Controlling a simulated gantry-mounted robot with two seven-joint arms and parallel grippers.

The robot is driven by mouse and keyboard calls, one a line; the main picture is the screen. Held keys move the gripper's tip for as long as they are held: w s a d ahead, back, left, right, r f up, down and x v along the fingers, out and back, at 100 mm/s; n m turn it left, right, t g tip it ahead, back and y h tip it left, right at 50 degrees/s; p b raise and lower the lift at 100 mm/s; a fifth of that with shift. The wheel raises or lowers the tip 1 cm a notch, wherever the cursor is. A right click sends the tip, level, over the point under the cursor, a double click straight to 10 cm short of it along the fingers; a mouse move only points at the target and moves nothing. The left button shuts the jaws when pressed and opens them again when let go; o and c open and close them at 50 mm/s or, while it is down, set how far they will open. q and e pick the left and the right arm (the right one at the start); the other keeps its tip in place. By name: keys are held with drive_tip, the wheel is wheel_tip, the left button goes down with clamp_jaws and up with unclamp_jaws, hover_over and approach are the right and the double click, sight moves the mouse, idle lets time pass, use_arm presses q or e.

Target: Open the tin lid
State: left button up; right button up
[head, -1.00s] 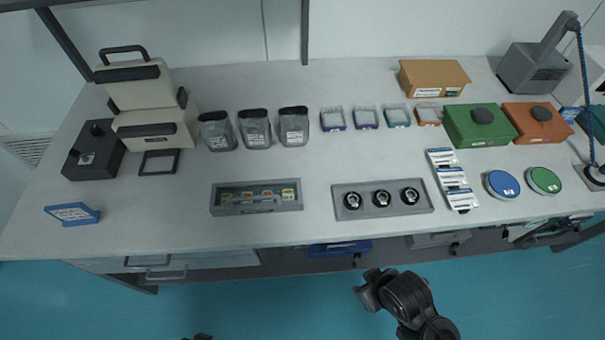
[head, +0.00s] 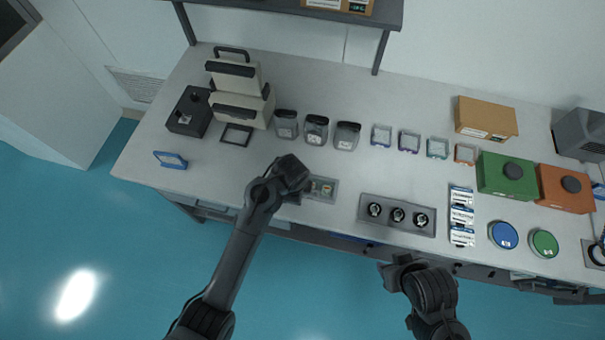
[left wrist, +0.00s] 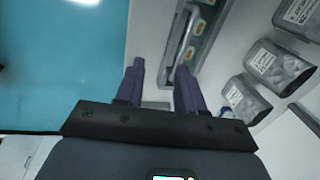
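A shallow grey rectangular tin (head: 333,191) with small orange-labelled items in it lies near the table's front edge. Its left part is hidden under my left gripper (head: 298,188) in the head view. In the left wrist view, the tin (left wrist: 208,42) runs up from the fingertips. There my left gripper (left wrist: 160,68) is open, its two purple fingers apart, with the right fingertip over the near end of the tin. I see nothing clamped between them. My right gripper (head: 390,273) hangs in front of the table edge; its fingers cannot be made out.
A grey tray (head: 398,227) with three round dark pieces lies to the right. A blue round container (head: 504,235) and a green one (head: 544,243) are further right. A small blue-framed sign (head: 171,160) is at left.

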use_arm(q)
wheel_tip(320, 180, up, 4)
drive_tip(key=w+d+p, duration=0.1)
drive_tip(key=w, duration=0.1)
drive_tip(key=shift+m, duration=0.3)
drive_tip(key=f, duration=0.3)
drive_tip(key=w+f, duration=0.1)
drive_tip(key=f, duration=0.2)
drive_tip(key=w+f, duration=0.1)
drive_tip(key=f, duration=0.3)
drive_tip(key=shift+w+d+b, duration=0.15)
drive_tip(key=shift+d+b, duration=0.2)
drive_tip(key=shift+d, duration=0.05)
clamp_jaws()
